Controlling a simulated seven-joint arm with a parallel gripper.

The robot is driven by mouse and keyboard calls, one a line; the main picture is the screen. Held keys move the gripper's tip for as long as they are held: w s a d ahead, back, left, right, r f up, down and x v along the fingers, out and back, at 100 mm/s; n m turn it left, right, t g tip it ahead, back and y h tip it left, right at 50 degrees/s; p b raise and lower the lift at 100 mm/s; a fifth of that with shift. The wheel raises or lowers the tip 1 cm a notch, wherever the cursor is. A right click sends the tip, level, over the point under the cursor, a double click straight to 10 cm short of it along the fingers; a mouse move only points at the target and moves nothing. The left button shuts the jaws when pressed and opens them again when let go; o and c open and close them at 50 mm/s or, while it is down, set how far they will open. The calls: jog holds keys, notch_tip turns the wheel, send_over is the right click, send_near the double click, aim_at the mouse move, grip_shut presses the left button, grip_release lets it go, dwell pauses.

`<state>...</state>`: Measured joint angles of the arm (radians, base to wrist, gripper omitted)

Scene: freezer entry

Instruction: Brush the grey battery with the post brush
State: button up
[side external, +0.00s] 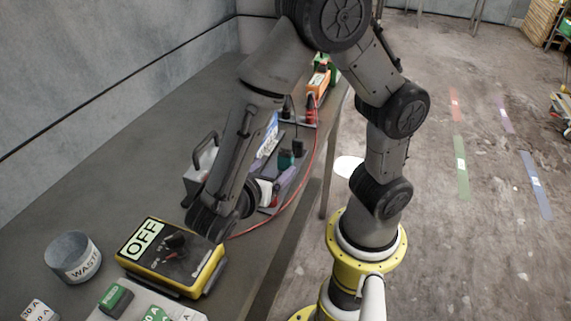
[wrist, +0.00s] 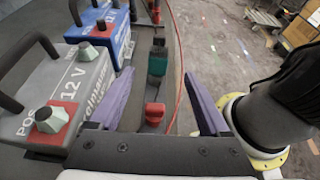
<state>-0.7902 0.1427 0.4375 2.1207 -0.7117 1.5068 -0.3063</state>
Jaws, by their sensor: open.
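I cannot tell which, if any, is the post brush.
A blue battery (wrist: 101,35) stands beyond the grey one. A red cable (side external: 312,165) runs along the bench edge. A yellow-black box marked OFF (side external: 172,262), a waste tub (side external: 73,258) and labelled blocks sit at the near end. Bare bench (side external: 130,165) lies left.

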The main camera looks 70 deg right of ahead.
aim_at(284, 159)
jog(key=x, duration=1)
jog(key=shift+w+a+f, duration=0.1)
jog(key=shift+w+f, duration=0.05)
jog(key=shift+c, duration=0.2)
grip_shut()
